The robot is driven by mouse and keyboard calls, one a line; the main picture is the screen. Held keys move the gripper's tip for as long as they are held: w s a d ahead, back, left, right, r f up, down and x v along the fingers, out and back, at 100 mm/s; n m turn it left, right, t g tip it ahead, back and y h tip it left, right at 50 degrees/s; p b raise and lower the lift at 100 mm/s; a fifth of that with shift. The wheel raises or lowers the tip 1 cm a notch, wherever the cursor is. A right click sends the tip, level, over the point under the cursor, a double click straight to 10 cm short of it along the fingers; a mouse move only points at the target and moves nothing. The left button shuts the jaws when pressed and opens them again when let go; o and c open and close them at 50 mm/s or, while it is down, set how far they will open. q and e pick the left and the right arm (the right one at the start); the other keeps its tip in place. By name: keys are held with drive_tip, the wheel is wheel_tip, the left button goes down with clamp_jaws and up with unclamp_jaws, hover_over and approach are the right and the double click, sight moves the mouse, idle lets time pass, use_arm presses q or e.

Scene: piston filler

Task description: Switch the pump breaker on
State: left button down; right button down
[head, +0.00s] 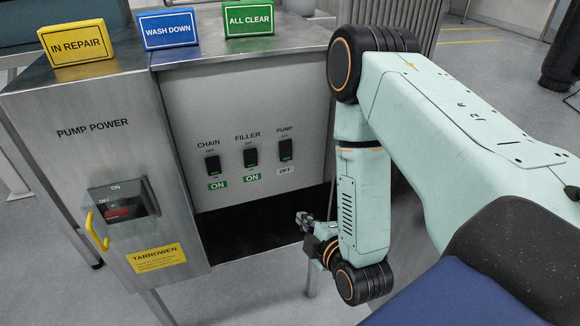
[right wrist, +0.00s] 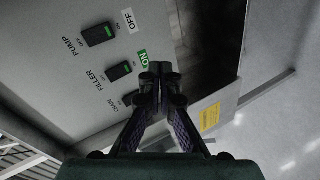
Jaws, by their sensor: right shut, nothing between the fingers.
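The pump breaker (head: 285,150) is a black switch at the right of a row of three on a grey panel. A white OFF label sits below it. It also shows at the upper left of the right wrist view (right wrist: 100,34). The filler breaker (head: 251,158) and chain breaker (head: 212,167) have green ON labels. My right gripper (head: 304,222) is below and slightly right of the pump breaker, apart from it. Its fingertips (right wrist: 160,82) are together and empty, and hide part of the chain breaker area. My left gripper is not in view.
A PUMP POWER cabinet with a red switch (head: 125,212) and yellow handle (head: 97,232) stands left of the panel. Yellow, blue and green signs (head: 248,18) stand on top. A dark opening (head: 260,222) lies under the panel. My right arm fills the right side.

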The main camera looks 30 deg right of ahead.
sight(286, 159)
drive_tip(key=d+r+n+t, duration=0.1)
drive_tip(key=w+r+n+t+h, duration=0.1)
drive_tip(key=r, duration=0.1)
drive_tip(key=w+d+r, duration=0.1)
drive_tip(key=r, duration=0.1)
drive_tip(key=shift+d+n+t+h, duration=0.3)
drive_tip(key=shift+d+n+t, duration=0.05)
drive_tip(key=shift+n+t, duration=0.05)
drive_tip(key=b+x, duration=0.3)
drive_tip(key=x, duration=1.1)
drive_tip(key=shift+f+b, duration=0.1)
drive_tip(key=shift+b, duration=0.3)
drive_tip(key=shift+w+f+t+b, duration=0.2)
drive_tip(key=shift+f+t+b, duration=0.1)
drive_tip(key=shift+b, duration=0.1)
drive_tip(key=shift+w+d+r, duration=0.1)
drive_tip(key=shift+w, duration=0.05)
